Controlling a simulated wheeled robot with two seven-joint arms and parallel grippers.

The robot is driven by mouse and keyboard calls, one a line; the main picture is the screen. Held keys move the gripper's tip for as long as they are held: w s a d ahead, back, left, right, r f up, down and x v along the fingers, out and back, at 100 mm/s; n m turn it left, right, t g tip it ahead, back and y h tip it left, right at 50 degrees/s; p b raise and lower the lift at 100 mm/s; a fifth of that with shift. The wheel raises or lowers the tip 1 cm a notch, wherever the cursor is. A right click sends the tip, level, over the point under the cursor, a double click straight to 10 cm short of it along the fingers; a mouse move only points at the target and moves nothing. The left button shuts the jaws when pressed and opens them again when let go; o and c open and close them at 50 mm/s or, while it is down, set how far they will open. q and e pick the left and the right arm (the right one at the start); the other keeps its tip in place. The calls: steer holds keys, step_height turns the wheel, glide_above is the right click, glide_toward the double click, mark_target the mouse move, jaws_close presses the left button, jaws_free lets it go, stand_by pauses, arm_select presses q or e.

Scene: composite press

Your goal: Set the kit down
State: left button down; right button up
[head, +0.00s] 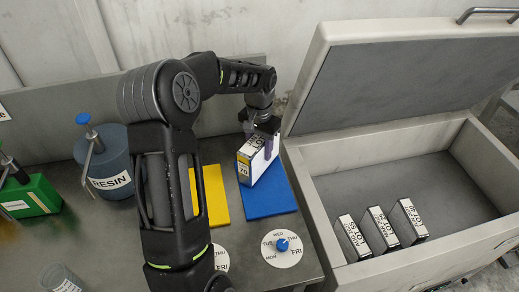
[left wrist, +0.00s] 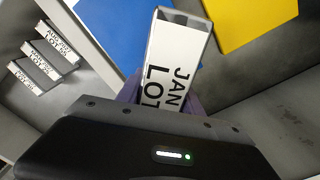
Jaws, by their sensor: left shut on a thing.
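The kit (head: 246,170) is a white box with a yellow label and a "70" on its end. In the left wrist view the kit (left wrist: 178,65) shows black print reading "JAN" and "LOT". My left gripper (head: 268,142) is shut on the kit from above. The kit is roughly upright, over the back part of the blue mat (head: 268,202). I cannot tell whether its bottom touches the mat. The purple fingers show partly at the kit's sides in the left wrist view. My right gripper is not in view.
A yellow mat (head: 213,197) lies left of the blue one. A day dial (head: 282,248) is in front. An open chest (head: 330,225) with three similar boxes (head: 380,230) stands right, its lid raised. A blue resin can (head: 105,165) and a green container (head: 30,198) are left.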

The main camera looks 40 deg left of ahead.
mark_target(260, 138)
arm_select(q)
steer(key=shift+f, duration=0.1)
steer(key=c, duration=0.8)
jaws_free()
steer(key=shift+o, duration=0.2)
step_height(260, 138, up, 4)
steer(key=p, duration=0.2)
steer(key=shift+p, duration=0.35)
step_height(260, 138, up, 8)
steer(key=shift+r, duration=0.15)
